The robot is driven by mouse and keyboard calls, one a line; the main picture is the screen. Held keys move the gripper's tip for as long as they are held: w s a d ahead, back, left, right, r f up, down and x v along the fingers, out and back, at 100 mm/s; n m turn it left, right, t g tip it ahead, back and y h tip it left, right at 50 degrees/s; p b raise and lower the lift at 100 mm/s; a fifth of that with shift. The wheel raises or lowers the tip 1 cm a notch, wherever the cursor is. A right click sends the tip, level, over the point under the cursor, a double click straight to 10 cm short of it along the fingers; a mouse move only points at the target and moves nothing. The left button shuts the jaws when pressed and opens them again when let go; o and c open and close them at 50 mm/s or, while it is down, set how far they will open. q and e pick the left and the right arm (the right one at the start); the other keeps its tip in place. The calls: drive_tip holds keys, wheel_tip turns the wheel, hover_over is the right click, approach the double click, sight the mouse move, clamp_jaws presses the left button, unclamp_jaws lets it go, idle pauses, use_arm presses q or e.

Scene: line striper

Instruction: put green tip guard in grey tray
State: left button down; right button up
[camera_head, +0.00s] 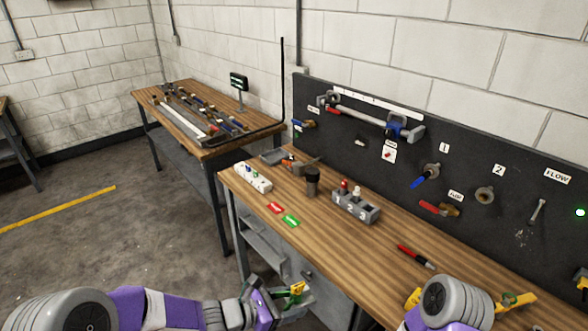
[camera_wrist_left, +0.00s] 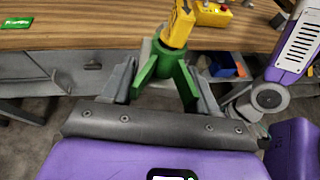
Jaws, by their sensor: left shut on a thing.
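My left gripper (camera_head: 288,298) is shut on the green tip guard (camera_head: 296,290), off the front edge of the wooden bench. In the left wrist view the green tip guard (camera_wrist_left: 166,70) sits between the two grey fingers (camera_wrist_left: 160,88), with splayed green legs. A yellow piece (camera_wrist_left: 178,24) rises from its top; I cannot tell whether they are joined. A low grey piece (camera_head: 274,157) at the bench's far end may be the grey tray; its inside is unclear.
On the bench (camera_head: 330,240) are a numbered grey block (camera_head: 355,207), a dark cup (camera_head: 312,182), a white strip (camera_head: 253,177), red and green labels (camera_head: 283,214) and a red pen (camera_head: 415,256). A tool panel (camera_head: 465,170) stands behind. The bench front has bare room.

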use_arm(q)
drive_tip(key=a+f, duration=0.3)
drive_tip(key=a, duration=0.5)
drive_tip(key=a+f+n+t+y, duration=0.1)
drive_tip(key=a+f, duration=0.3)
drive_tip(key=a, duration=0.4)
drive_tip(key=shift+a+f+t, duration=0.15)
drive_tip(key=shift+a+t, duration=0.05)
drive_tip(key=shift+t, duration=0.1)
